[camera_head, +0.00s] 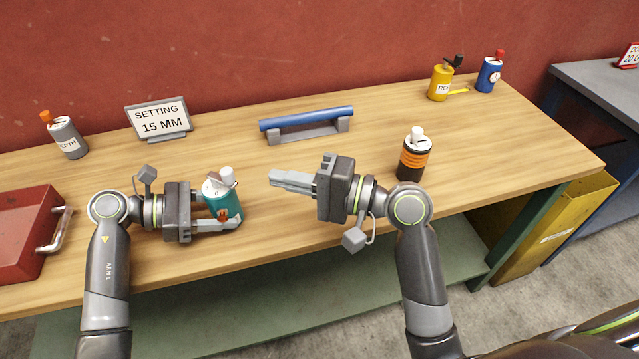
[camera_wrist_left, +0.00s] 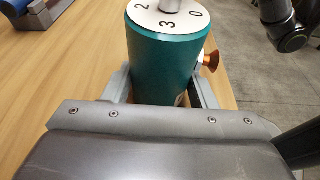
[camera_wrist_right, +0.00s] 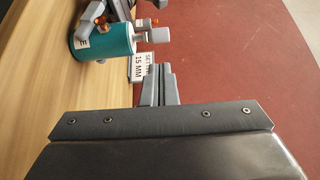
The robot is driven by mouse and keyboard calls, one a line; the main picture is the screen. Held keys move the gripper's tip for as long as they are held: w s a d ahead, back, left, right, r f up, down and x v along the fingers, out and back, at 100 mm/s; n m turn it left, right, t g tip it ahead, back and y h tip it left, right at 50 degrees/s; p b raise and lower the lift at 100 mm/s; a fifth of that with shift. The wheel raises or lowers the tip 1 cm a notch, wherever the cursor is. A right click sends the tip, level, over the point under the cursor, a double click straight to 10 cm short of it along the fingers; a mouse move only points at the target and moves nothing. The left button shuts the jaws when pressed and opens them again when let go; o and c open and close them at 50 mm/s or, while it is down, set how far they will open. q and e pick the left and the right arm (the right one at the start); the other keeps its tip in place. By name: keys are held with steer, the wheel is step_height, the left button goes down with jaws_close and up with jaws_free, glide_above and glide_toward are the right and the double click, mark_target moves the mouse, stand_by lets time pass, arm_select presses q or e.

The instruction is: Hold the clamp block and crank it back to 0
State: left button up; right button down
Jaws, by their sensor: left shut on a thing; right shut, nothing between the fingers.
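The clamp block is a teal cylinder (camera_head: 222,203) with a pale dial top and a grey-white crank piece (camera_head: 227,175) above it. My left gripper (camera_head: 220,207) is shut around its sides and it stands upright at the table. In the left wrist view the teal block (camera_wrist_left: 165,62) shows a dial (camera_wrist_left: 168,20) with 2, 3 and 0, a grey centre post, and an orange knob (camera_wrist_left: 208,61) on its side. My right gripper (camera_head: 277,179) is shut and empty, to the right of the block, apart from it. The right wrist view also shows the block (camera_wrist_right: 105,40).
A sign (camera_head: 160,118) reads "SETTING 15 MM". A blue-barred handle (camera_head: 307,122) lies behind the right gripper. A dark orange-banded cylinder (camera_head: 413,160) stands right of my right wrist.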

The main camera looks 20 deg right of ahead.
steer(key=v, duration=0.5)
steer(key=shift+s+d, duration=0.2)
steer(key=shift+d, duration=0.05)
steer(key=c, duration=1.6)
jaws_free()
steer(key=shift+s+d, duration=0.1)
steer(key=shift+d, duration=0.1)
steer(key=shift+o, duration=1.3)
steer(key=m+g+y, duration=0.3)
steer(key=m+g, duration=0.6)
steer(key=m, duration=0.3)
glide_toward(230, 184)
steer(key=a, duration=0.6)
steer(key=w+a+r, duration=0.1)
steer(key=a, duration=0.3)
steer(key=shift+w+a+r, duration=0.1)
steer(key=shift+c, duration=0.5)
jaws_close()
